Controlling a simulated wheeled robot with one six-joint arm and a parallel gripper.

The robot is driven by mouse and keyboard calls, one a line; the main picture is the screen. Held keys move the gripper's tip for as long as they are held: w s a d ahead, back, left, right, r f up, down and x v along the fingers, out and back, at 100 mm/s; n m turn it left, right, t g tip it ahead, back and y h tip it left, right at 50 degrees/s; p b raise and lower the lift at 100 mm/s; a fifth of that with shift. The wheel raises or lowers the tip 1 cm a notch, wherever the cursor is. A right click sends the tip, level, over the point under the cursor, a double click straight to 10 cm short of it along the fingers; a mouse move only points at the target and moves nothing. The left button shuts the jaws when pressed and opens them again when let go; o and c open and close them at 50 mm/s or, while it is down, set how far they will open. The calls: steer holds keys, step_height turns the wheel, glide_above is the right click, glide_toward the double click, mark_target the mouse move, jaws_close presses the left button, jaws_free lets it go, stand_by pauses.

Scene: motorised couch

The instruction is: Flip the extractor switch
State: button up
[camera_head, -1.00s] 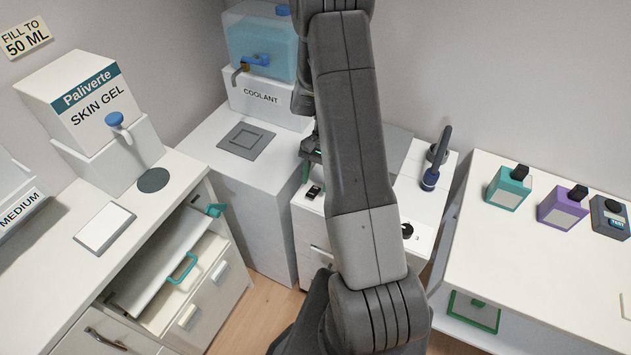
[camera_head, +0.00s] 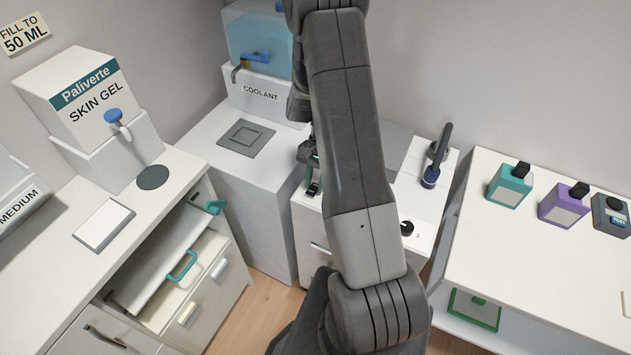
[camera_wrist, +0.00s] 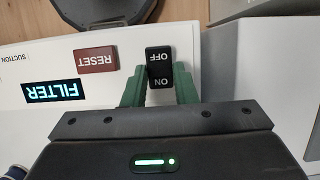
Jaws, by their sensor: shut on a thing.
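The extractor switch (camera_wrist: 159,67) is a black rocker marked OFF and ON. It sits on a white panel in the wrist view, where the lettering appears upside down. My gripper (camera_wrist: 159,80) has its two green fingers on either side of the switch, shut on it. The ON end is nearest the gripper body. In the head view my gripper (camera_head: 313,180) is down at the left front of the white cabinet top, partly behind my arm, and hides the switch there. I cannot tell which way the rocker is tipped.
A red RESET button (camera_wrist: 96,60) and a lit FILTER display (camera_wrist: 56,91) lie beside the switch. A blue-based handle (camera_head: 430,176) and a black knob (camera_head: 407,228) stand on the same cabinet (camera_head: 420,205). The COOLANT tank (camera_head: 262,50) is behind left.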

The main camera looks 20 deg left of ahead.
mark_target(313, 190)
steer(key=t+b, duration=0.1)
steer(key=s+t+b, duration=0.1)
steer(key=t+b, duration=0.1)
steer(key=shift+f, duration=0.15)
steer(key=shift+r+t+b, duration=0.25)
steer(key=shift+t+b, duration=0.4)
steer(key=shift+t, duration=0.05)
steer(key=o, duration=1)
steer(key=r, duration=1.3)
steer(key=shift+s+r, duration=0.3)
steer(key=shift+r, duration=0.1)
steer(key=f, duration=1.3)
steer(key=shift+w+f, duration=0.3)
steer(key=shift+f, duration=0.1)
